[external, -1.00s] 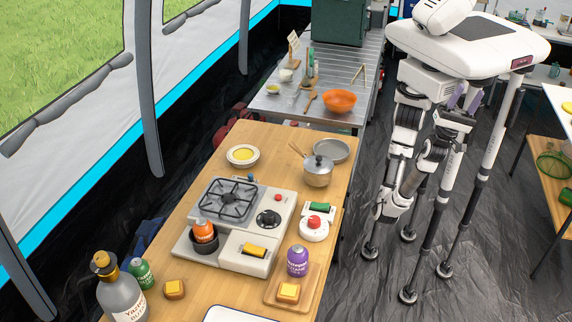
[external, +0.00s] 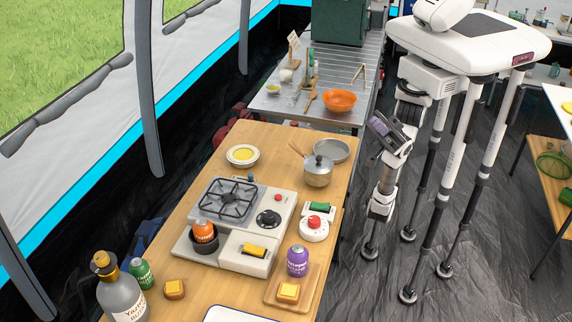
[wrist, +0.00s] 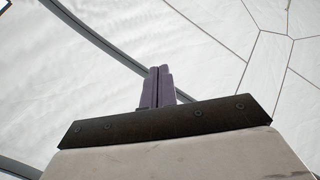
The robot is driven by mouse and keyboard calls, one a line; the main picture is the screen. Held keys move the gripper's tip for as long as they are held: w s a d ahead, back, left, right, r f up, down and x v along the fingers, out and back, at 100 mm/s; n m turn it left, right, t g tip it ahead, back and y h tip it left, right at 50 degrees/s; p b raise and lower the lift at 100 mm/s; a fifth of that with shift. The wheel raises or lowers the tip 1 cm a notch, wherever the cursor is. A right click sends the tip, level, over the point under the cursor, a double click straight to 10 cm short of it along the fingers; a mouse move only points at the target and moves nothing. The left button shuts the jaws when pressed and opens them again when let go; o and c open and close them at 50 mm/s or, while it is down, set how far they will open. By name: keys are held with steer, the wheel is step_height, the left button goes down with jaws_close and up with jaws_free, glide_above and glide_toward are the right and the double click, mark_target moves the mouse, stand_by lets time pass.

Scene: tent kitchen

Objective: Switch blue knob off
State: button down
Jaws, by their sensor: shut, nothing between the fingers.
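The grey camping stove (external: 217,251) stands on the wooden table. A small blue knob-like part (external: 250,177) shows at its far edge, too small to tell its setting. A red knob (external: 277,198) and a black round dial (external: 268,219) are on the stove's right side. My gripper (external: 378,127) is off the table to the right, beside my legs, well away from the stove. In the wrist view its purple fingers (wrist: 157,86) are together and empty, with only the pale tent roof beyond them.
A pot (external: 318,173) and pan (external: 331,150) stand on the table's right side. A white device with a red knob (external: 314,221) sits right of the stove. Floor between table and legs is clear.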

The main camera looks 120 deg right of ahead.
steer(key=w+d+f+m+g+h, duration=0.3)
steer(key=w+d+f+g+h, duration=0.15)
steer(key=w+d+h, duration=0.35)
steer(key=w+d+f+m+g+h, duration=0.35)
steer(key=w+d+f+h, duration=0.3)
steer(key=d, duration=0.35)
steer(key=m+g+p, duration=0.2)
steer(key=m+g, duration=0.2)
steer(key=g, duration=0.8)
glide_toward(249, 178)
steer(key=s+a+r, duration=0.1)
steer(key=a+r, duration=0.1)
steer(key=a, duration=0.1)
steer(key=shift+s+r+n+h, duration=0.1)
steer(key=shift+s+n+h, duration=0.1)
steer(key=shift+n+h, duration=0.05)
steer(key=p+x, duration=0.1)
steer(key=x, duration=0.9)
